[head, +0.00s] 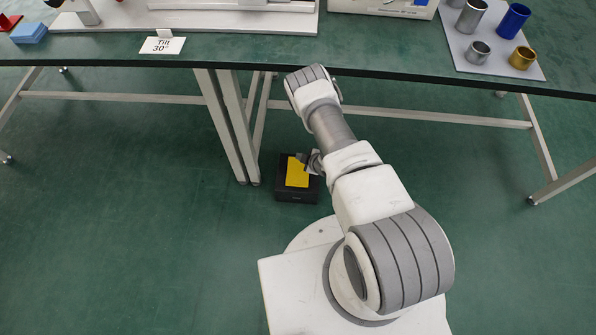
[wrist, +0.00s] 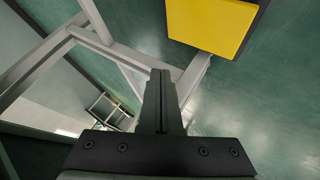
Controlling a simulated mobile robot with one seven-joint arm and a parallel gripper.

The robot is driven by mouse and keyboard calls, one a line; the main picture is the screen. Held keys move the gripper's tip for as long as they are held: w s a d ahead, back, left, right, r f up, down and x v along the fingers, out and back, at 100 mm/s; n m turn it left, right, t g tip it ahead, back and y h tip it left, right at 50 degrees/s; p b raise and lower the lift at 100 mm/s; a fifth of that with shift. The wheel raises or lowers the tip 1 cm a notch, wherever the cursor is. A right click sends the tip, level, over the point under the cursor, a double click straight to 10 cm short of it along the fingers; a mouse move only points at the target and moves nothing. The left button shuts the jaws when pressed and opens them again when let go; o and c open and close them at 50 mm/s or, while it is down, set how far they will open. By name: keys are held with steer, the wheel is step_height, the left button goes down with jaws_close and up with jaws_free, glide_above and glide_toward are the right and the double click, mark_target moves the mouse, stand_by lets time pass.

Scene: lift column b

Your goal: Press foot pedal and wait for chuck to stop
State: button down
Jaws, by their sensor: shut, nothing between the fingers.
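The foot pedal (head: 297,196) is a black box with a yellow top plate, standing on the green floor under the bench edge. Its yellow plate (wrist: 210,24) fills the upper right of the wrist view. My gripper (wrist: 160,75) is shut and empty, its fingers together, and it appears beside the yellow plate in that view. In the head view my gripper (head: 305,160) is mostly hidden by my arm, close to the pedal's upper right. I cannot tell whether it touches the plate. No chuck can be made out in either view.
A green-topped bench (head: 100,48) spans the back, its pale legs (head: 222,125) close left of the pedal. On it are a "Tilt 30°" card (head: 162,43), a tray (head: 465,62) with several metal cups, and a blue block (head: 30,32).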

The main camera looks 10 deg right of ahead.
steer(key=b, duration=0.5)
glide_above(297, 169)
steer(key=s, duration=0.2)
steer(key=f, duration=0.4)
steer(key=d+f, duration=0.1)
steer(key=f, duration=0.1)
steer(key=shift+f, duration=0.15)
steer(key=shift+f+p, duration=0.25)
steer(key=shift+p, duration=0.35)
steer(key=shift+f, duration=0.75)
steer(key=shift+f, duration=0.1)
steer(key=shift+f, duration=0.3)
steer(key=shift+f, duration=0.75)
stand_by(0.6)
stand_by(0.3)
steer(key=shift+r+p, duration=0.95)
steer(key=shift+r, duration=0.25)
